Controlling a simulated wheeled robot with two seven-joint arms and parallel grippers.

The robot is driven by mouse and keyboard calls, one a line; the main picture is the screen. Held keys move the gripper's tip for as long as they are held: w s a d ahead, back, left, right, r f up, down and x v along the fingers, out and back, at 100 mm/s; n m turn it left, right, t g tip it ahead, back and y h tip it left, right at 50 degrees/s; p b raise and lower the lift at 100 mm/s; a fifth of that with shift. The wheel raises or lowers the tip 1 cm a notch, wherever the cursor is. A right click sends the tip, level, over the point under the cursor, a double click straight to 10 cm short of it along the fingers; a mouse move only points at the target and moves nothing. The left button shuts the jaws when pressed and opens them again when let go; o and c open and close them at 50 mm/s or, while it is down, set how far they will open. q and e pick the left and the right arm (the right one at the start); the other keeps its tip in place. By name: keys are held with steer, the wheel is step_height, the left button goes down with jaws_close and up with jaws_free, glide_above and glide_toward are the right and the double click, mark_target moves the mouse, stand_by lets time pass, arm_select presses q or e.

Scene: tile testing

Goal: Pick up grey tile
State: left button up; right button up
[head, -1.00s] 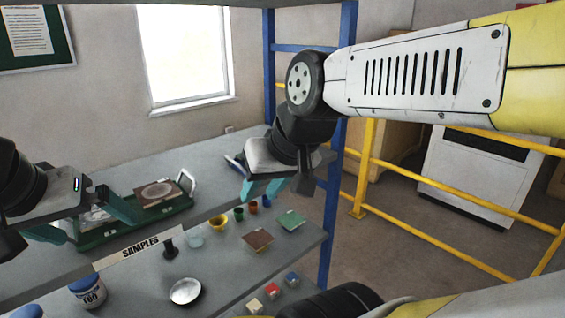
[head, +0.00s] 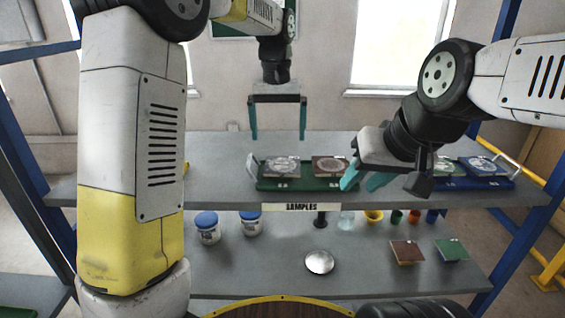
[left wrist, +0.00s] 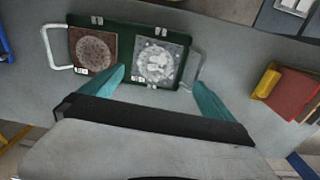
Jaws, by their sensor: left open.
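The grey tile (head: 282,165), with a pale round pattern, lies in the left part of a green tray (head: 292,185) on the upper shelf. It also shows in the left wrist view (left wrist: 158,62), lying between the fingertips in the picture. A brown tile (head: 331,168) lies beside it in the same tray. My left gripper (head: 278,136) points down, open and empty, its teal fingers wide apart above and behind the tray. My right gripper (head: 361,184) is at the tray's right end, its fingers apart with nothing seen between them.
A blue tray (head: 500,183) with tiles stands to the right, partly hidden by my right arm. The lower shelf holds blue-lidded jars (head: 207,235), a silver dish (head: 319,262), small coloured cups (head: 373,216) and loose brown and green tiles (head: 407,253).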

mark_target(283, 164)
arm_select(q)
steer(key=shift+w+d+f, duration=0.4)
steer(key=shift+d+f, duration=0.2)
step_height(283, 164, down, 7)
steer(key=shift+s+f, duration=0.1)
steer(key=shift+f, duration=0.05)
steer(key=c, duration=1.3)
